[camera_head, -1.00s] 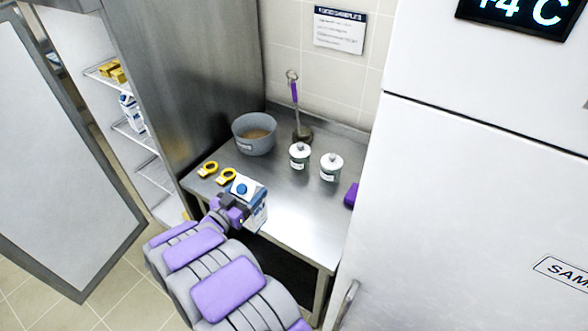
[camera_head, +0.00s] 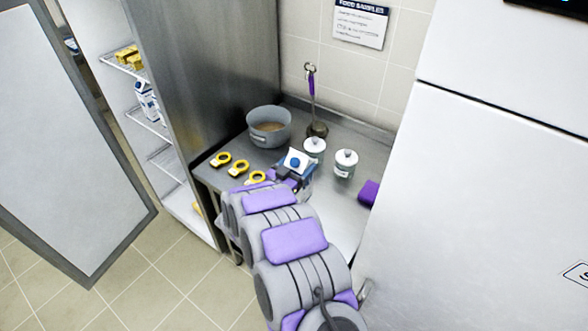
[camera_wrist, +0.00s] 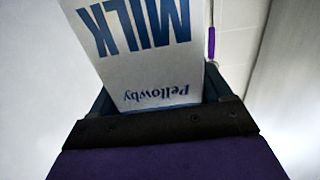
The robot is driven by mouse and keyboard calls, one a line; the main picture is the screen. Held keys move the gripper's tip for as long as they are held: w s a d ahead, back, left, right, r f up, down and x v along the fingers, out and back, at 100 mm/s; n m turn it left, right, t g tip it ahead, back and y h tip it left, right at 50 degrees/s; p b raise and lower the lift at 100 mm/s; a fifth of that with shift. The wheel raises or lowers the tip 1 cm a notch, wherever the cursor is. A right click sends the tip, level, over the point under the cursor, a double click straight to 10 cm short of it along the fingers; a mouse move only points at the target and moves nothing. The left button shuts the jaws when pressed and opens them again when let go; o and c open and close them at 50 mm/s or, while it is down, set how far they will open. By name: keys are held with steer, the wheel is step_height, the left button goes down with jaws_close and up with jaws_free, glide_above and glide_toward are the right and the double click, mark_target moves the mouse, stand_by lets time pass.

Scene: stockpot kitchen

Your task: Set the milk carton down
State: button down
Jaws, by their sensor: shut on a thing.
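The milk carton (camera_head: 297,159) is white with a blue cap and blue sides. My gripper (camera_head: 291,177) is shut on it, over the steel table (camera_head: 338,212). In the wrist view the carton (camera_wrist: 145,55) fills the top middle, with upside-down "MILK" and "Pellowby" lettering, between the jaws of my gripper (camera_wrist: 152,108). My arm hides the carton's base in the head view, so I cannot tell whether it touches the table.
A grey pot (camera_head: 269,128), a ladle (camera_head: 314,105) and yellow rings (camera_head: 238,168) are nearby. A purple block (camera_head: 369,193) lies at right. An open fridge (camera_head: 170,165) with another carton (camera_head: 147,103) is at left.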

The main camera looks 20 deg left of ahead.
steer(key=shift+w+a, duration=0.2)
steer(key=shift+a, duration=0.05)
steer(key=shift+w, duration=0.25)
steer(key=f, duration=0.1)
steer(key=d+f, duration=0.1)
steer(key=f+b, duration=0.1)
steer(key=shift+w+d+f, duration=0.1)
steer(key=shift+d+f, duration=0.1)
steer(key=shift+d, duration=0.05)
steer(key=shift+c, duration=1.6)
jaws_free()
steer(key=shift+a, duration=0.25)
steer(key=shift+o, duration=0.8)
steer(key=shift+a+f, duration=0.1)
steer(key=shift+a, duration=0.05)
steer(key=shift+o, duration=0.8)
steer(key=d+p+v, duration=0.1)
steer(key=v, duration=1)
steer(key=shift+s+a, duration=0.15)
steer(key=shift+s, duration=0.4)
